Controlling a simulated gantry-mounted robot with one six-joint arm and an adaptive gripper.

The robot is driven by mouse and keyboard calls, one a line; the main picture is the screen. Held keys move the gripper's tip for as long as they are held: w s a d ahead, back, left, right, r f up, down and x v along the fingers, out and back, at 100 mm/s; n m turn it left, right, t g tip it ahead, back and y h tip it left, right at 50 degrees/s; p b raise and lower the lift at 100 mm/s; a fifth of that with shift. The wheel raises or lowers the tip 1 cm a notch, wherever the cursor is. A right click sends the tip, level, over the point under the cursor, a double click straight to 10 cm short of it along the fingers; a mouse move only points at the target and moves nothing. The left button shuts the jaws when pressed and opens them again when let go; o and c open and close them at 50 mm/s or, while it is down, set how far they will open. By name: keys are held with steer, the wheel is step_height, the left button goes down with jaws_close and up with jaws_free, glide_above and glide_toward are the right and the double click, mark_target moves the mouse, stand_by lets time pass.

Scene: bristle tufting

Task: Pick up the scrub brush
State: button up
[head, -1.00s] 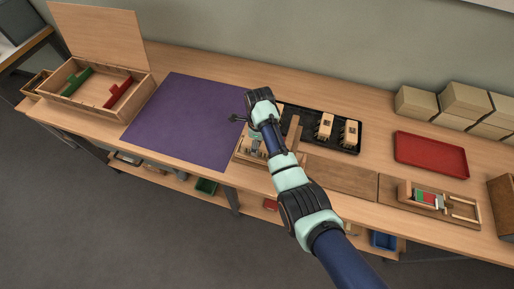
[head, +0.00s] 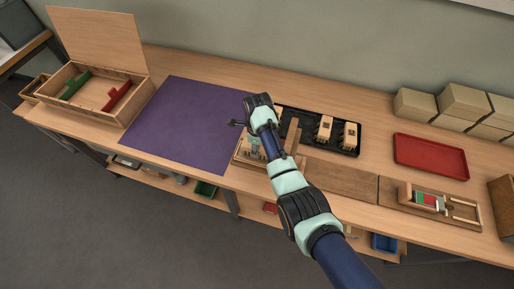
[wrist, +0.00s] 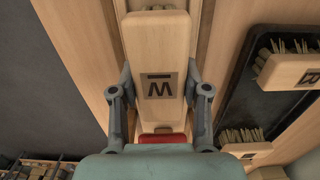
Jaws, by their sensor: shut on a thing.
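The scrub brush (wrist: 158,40) is a pale wooden block with a dark printed mark on its top. It fills the middle of the wrist view. My gripper (wrist: 160,92) has one grey finger against each long side of it and is shut on it. In the head view my gripper (head: 256,148) points down at the wooden fixture beside the purple mat, and my arm hides most of the brush. Bristles are barely visible at its far end. Whether it still touches the wood below, I cannot tell.
A black tray (head: 337,138) with more brushes lies right of my gripper; two show in the wrist view (wrist: 292,70). An upright wooden piece (head: 292,136) stands close to my arm. The purple mat (head: 185,120) is clear. A red tray (head: 430,156) is empty.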

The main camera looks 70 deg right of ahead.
step_height(320, 180, up, 20)
steer(key=p, duration=0.9)
steer(key=shift+p, duration=0.3)
